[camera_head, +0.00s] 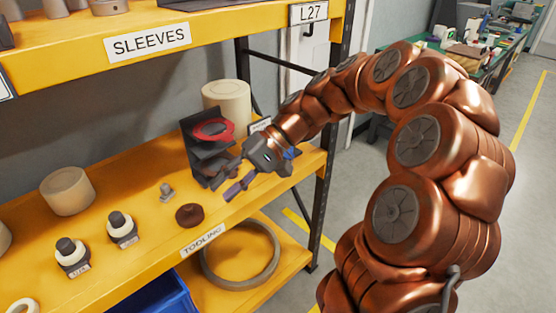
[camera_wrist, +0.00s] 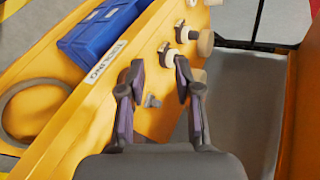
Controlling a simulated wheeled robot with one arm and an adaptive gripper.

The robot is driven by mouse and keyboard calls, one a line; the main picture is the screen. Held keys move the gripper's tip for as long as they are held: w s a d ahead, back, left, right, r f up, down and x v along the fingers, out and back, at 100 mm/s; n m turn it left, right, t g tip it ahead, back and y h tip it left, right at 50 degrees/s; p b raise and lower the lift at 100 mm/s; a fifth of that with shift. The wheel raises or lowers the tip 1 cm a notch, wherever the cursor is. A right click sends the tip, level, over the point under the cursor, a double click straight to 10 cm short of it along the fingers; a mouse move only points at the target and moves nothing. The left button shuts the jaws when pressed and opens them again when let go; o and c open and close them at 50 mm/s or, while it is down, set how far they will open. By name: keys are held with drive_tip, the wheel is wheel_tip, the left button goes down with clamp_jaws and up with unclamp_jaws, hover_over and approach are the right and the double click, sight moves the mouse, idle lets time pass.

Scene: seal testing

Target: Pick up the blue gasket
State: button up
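A small blue patch (camera_head: 291,153) shows just behind my gripper (camera_head: 228,190) in the head view. It is mostly hidden, and I cannot tell if it is the blue gasket. No blue gasket is clearly seen in the wrist view. My gripper is above the tooling shelf, beside a dark stand (camera_head: 196,140) with a red ring (camera_head: 213,130). In the wrist view my gripper (camera_wrist: 158,70) has its fingers apart, with nothing held between them. A small grey fitting (camera_wrist: 152,101) shows on the shelf beyond the fingers.
The yellow shelf (camera_head: 130,275) also bears a brown puck (camera_head: 189,215), a beige cylinder (camera_head: 67,190) and black-and-white fittings (camera_head: 122,229). A blue bin (camera_wrist: 100,28) and a large grey ring (camera_head: 240,278) are lower down. The upper shelf (camera_head: 230,35) overhangs at the left.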

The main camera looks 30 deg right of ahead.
drive_tip(key=w+d+f+m+t+y+b, duration=0.1)
drive_tip(key=w+d+f+t+y+b, duration=0.15)
drive_tip(key=w+d, duration=0.3)
drive_tip(key=m+t+b, duration=0.6)
drive_tip(key=t+b, duration=0.1)
drive_tip(key=t, duration=0.3)
approach(297, 166)
wheel_tip(297, 166, up, 4)
drive_tip(key=w+a, duration=0.1)
drive_tip(key=a, duration=0.1)
drive_tip(key=shift+h, duration=0.45)
drive_tip(key=shift+r+x, duration=0.2)
drive_tip(key=shift+x, duration=3.7)
drive_tip(key=shift+c, duration=0.2)
clamp_jaws()
